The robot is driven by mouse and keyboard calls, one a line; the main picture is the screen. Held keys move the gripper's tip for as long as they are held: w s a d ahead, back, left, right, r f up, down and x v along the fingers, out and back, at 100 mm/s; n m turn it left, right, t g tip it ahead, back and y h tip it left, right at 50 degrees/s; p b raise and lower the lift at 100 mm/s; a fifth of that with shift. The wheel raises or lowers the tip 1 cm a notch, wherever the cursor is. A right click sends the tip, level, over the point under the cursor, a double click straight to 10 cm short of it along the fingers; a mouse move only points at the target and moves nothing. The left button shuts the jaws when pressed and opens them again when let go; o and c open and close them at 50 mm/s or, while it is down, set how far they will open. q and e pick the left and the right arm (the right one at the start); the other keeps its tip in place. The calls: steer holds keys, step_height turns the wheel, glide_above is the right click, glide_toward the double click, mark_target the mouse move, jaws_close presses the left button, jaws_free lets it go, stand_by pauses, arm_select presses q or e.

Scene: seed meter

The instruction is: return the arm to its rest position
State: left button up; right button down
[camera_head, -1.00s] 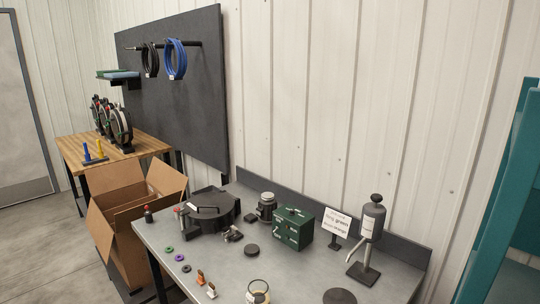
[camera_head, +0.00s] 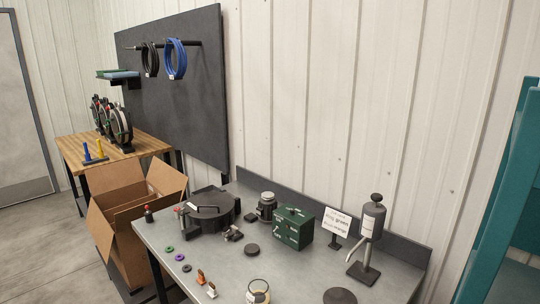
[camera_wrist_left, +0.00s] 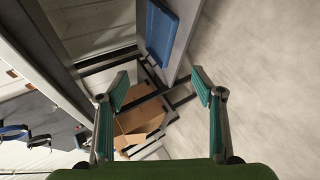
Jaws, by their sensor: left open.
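My left gripper (camera_wrist_left: 160,92) shows in the left wrist view with its two fingers spread apart and nothing between them. It hangs in the air, and the cardboard box (camera_wrist_left: 138,125) and the floor lie well beyond it. Neither gripper shows in the head view, and my right gripper is in no view.
The grey table (camera_head: 215,262) holds a black round housing (camera_head: 208,212), a green box (camera_head: 293,228), a grey dispenser on a stand (camera_head: 369,228), a sign (camera_head: 337,222) and several small rings. An open cardboard box (camera_head: 125,222) stands left of it. A teal frame (camera_head: 500,190) rises at right.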

arm_select(q)
steer(key=s+a+f+m+g+y, duration=0.1)
steer(key=s+f+m+g+y, duration=0.3)
steer(key=s+f+m, duration=0.85)
steer(key=s+d+f+m+g, duration=0.2)
steer(key=s+f, duration=0.3)
steer(key=s, duration=0.4)
steer(key=s+d+f+m+g, duration=0.2)
steer(key=s+f+g, duration=0.2)
steer(key=s, duration=0.6)
step_height(320, 180, down, 2)
steer(key=shift+f+h, duration=0.25)
steer(key=shift+h, duration=0.15)
steer(key=shift+s, duration=0.1)
